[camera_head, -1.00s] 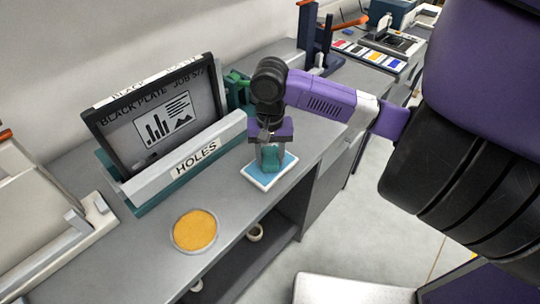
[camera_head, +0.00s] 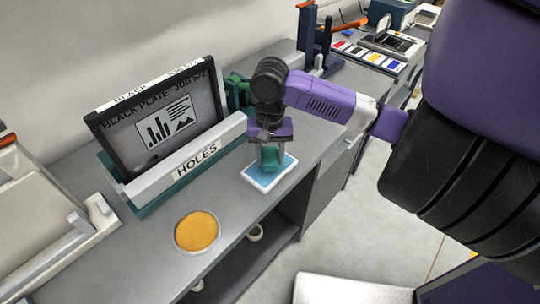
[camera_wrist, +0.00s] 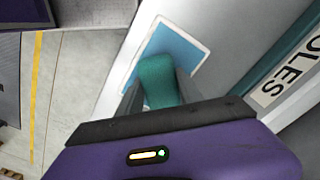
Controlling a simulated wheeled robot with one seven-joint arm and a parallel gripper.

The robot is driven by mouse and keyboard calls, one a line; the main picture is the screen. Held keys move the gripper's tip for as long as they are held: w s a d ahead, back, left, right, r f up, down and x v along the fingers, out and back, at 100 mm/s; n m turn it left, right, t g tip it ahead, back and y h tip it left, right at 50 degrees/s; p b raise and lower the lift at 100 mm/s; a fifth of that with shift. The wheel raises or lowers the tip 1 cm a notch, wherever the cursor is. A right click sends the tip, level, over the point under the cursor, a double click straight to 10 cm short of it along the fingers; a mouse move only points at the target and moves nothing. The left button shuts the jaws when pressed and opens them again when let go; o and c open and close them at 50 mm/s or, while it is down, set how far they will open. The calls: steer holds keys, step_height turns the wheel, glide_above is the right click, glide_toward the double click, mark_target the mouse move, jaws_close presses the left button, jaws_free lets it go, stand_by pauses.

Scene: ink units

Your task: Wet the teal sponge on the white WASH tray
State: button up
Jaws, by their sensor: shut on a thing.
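The teal sponge (camera_head: 270,158) is between the fingers of my gripper (camera_head: 270,165), which is shut on it. In the wrist view the teal sponge (camera_wrist: 158,80) shows in front of the purple gripper body. The white tray (camera_head: 249,179) with a blue inside lies on the grey counter directly under the sponge. In the wrist view the tray's white rim (camera_wrist: 203,58) shows around the blue area. I cannot tell whether the sponge touches the blue surface. No lettering is readable on the tray.
A framed black plate (camera_head: 160,125) stands in a holder labelled HOLES (camera_head: 190,160) left of the tray. A round orange-yellow pad (camera_head: 197,232) lies on the counter in front. Dark upright equipment (camera_head: 308,40) stands farther back. The counter (camera_head: 240,215) between pad and tray is clear.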

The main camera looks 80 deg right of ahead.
mark_target(270, 155)
steer(key=shift+r+p, duration=2.45)
steer(key=shift+r, duration=0.55)
